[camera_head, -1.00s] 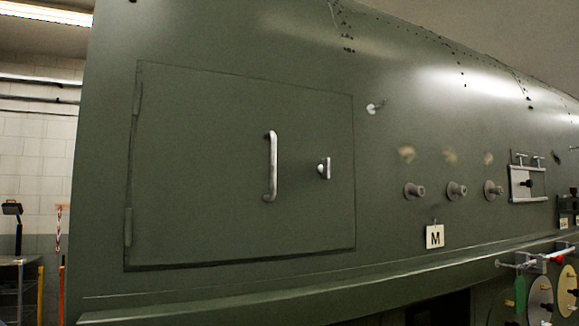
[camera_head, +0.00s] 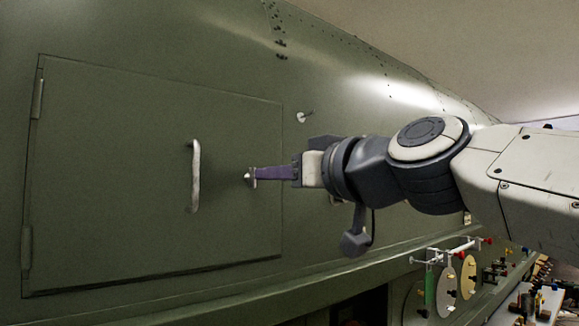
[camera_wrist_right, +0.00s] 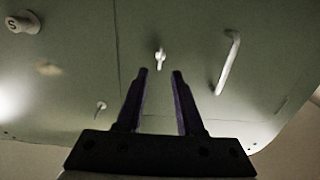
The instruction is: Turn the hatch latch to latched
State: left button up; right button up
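The hatch (camera_head: 120,170) is a closed green panel with a white grab handle (camera_head: 195,175). The small pale hatch latch (camera_head: 248,177) sits near its right edge, partly hidden by my right gripper. In the right wrist view the latch (camera_wrist_right: 159,58) stands out beyond the fingertips, lined up with the gap between them. My right gripper (camera_wrist_right: 159,73) is open, with a clear gap between its purple fingers and nothing held. In the head view its fingertips (camera_head: 256,174) overlap the latch; contact cannot be told. My left gripper is not in view.
A small peg (camera_head: 305,116) sticks out of the skin above and right of the hatch. In the right wrist view a round knob marked S (camera_wrist_right: 22,22) is at the upper left. Lower right in the head view are coloured discs (camera_head: 468,277) and a bench with small parts.

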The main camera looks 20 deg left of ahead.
aim_at(249, 168)
jog(key=shift+p+x, duration=0.95)
jog(key=shift+x, duration=2)
grip_shut()
